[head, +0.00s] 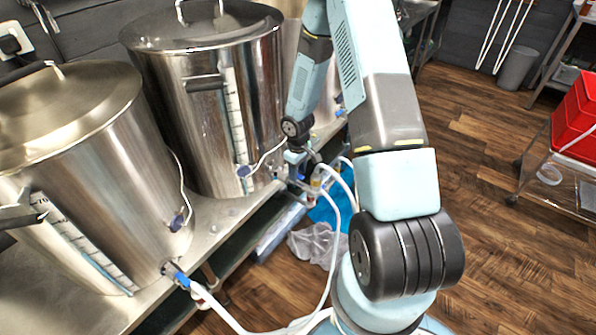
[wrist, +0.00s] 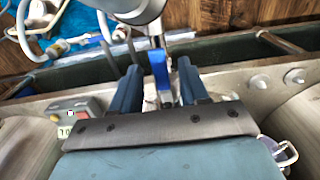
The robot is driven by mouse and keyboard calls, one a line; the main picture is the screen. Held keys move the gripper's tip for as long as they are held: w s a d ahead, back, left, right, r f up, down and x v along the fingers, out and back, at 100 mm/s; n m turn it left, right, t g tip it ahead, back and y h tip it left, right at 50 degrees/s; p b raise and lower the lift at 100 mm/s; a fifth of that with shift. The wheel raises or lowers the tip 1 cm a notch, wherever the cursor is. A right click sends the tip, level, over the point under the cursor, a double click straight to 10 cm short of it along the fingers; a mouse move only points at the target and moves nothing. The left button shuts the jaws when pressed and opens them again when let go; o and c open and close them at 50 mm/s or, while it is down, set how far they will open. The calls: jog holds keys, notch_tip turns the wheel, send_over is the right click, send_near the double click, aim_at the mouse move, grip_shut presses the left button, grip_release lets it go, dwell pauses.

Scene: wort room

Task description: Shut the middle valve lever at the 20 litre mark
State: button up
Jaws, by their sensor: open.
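The middle steel kettle (head: 205,110) stands on a metal bench, with a marked sight gauge (head: 233,115) down its front; I cannot read its level. My gripper (head: 293,157) is low beside this kettle's right side, partly hidden by my arm in the head view. In the wrist view my gripper (wrist: 158,78) is open, with one dark blue finger on each side of a bright blue valve lever (wrist: 160,68). The lever sits between the fingers beside a metal valve body (wrist: 140,10). I cannot tell whether either finger touches it.
A left kettle (head: 75,160) has a blue-handled valve (head: 180,278) and a white hose (head: 335,215). A clear plastic bag (head: 315,245) lies below the bench. A small box with a red button (wrist: 83,112) shows near my gripper. A red crate (head: 575,118) stands right.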

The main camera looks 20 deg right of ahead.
jog(key=shift+f, duration=0.1)
grip_shut()
dwell(0.4)
dwell(0.3)
